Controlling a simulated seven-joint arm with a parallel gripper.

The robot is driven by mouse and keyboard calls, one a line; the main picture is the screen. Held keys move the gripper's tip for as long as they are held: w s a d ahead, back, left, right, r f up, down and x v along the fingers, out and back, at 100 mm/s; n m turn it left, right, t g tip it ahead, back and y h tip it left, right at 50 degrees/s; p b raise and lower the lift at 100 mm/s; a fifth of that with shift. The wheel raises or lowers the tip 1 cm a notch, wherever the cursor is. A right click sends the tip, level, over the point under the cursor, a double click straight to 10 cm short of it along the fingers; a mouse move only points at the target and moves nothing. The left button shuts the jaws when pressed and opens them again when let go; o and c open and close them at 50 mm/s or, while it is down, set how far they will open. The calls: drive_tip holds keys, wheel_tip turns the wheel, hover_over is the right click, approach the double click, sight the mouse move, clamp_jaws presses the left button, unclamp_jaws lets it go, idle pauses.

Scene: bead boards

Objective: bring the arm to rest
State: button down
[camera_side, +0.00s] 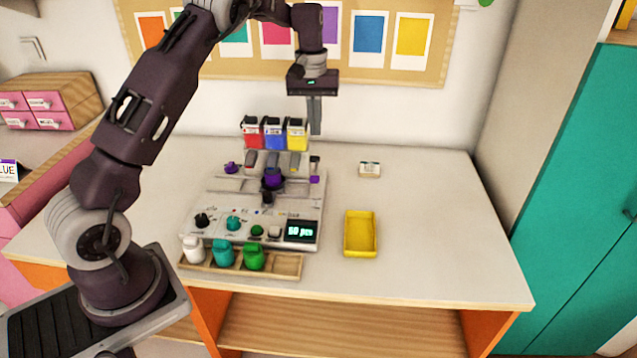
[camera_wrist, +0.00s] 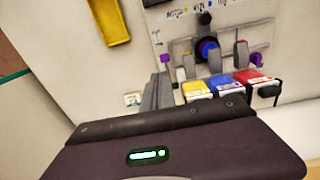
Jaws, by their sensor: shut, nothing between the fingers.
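My gripper (camera_side: 315,130) is shut and empty. It hangs in the air above the back of the table, pointing down, just right of the red, blue and yellow containers. In the wrist view my gripper (camera_wrist: 163,78) shows as closed grey fingers beyond the dark housing. My arm reaches up from the left and bends over at the top. Nothing is between the fingers, and they appear clear of the table.
A grey machine (camera_side: 260,205) with knobs and a "50 pcs" display stands mid-table. Behind it are red (camera_side: 250,133), blue (camera_side: 273,133) and yellow (camera_side: 297,135) containers. A rack (camera_side: 288,265) holds white, teal and green jars. A yellow tray (camera_side: 360,250) lies right.

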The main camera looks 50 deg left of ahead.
drive_tip(key=s+d+r+m+t, duration=0.2)
drive_tip(key=s+d+r+m, duration=0.1)
drive_tip(key=s+d+r, duration=0.95)
drive_tip(key=s+d+m+t, duration=0.1)
drive_tip(key=s+d+m, duration=0.2)
drive_tip(key=s, duration=0.7)
drive_tip(key=s+d+m+t, duration=0.2)
drive_tip(key=s+d, duration=0.1)
drive_tip(key=s, duration=0.8)
drive_tip(key=shift+s+d+f+m, duration=0.2)
drive_tip(key=shift+d+f+m, duration=0.1)
drive_tip(key=shift+f+m, duration=0.1)
drive_tip(key=shift+r, duration=0.1)
